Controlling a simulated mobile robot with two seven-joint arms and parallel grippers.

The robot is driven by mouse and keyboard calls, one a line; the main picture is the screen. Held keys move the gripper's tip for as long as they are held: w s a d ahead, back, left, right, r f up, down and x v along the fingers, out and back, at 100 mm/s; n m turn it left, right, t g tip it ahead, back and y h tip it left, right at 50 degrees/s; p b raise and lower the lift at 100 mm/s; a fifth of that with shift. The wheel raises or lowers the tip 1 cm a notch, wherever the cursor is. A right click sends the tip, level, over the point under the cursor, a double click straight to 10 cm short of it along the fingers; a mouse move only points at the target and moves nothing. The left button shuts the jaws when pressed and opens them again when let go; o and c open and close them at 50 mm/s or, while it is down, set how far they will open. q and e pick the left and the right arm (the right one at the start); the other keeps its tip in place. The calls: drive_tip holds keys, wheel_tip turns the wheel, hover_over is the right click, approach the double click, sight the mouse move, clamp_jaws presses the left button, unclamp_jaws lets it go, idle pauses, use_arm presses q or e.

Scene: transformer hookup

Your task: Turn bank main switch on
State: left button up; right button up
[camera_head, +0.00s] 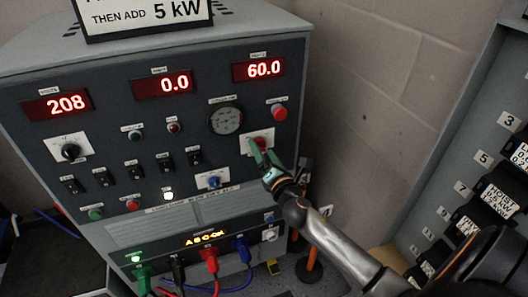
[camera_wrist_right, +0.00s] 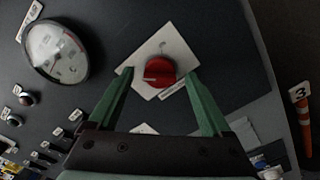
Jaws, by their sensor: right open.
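A red rotary knob (camera_wrist_right: 160,71) sits on a white diamond-shaped plate on the grey panel. In the head view the red knob (camera_head: 262,144) is partly covered by my right gripper. Its light pointer mark faces left in the wrist view. The small label below it is too blurred to read, so I cannot tell if it names the bank main switch. My right gripper (camera_head: 264,155) is open, its green fingers either side of the knob; in the wrist view the right gripper (camera_wrist_right: 158,74) shows no clear contact with it. My left gripper is not in view.
The panel has red displays reading 208 (camera_head: 57,104), 0.0 and 60.0, a round gauge (camera_head: 226,120) and a red button (camera_head: 279,112). Coloured plugs (camera_head: 209,258) with cables stick out low. A cabinet of labelled black breakers (camera_head: 502,196) stands at the right. An orange post (camera_head: 314,252) stands between.

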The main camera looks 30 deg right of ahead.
clamp_jaws()
idle(0.5)
drive_tip(key=shift+m, duration=0.3)
drive_tip(key=m, duration=0.3)
drive_tip(key=shift+f+m, duration=0.1)
drive_tip(key=shift+m, duration=0.3)
drive_tip(key=m, duration=0.4)
drive_tip(key=shift+m, duration=0.3)
drive_tip(key=m, duration=0.4)
drive_tip(key=m+p, duration=0.1)
drive_tip(key=m, duration=0.3)
drive_tip(key=shift+f+m+p, duration=0.15)
drive_tip(key=shift+m+p, duration=0.15)
drive_tip(key=shift+m, duration=0.3)
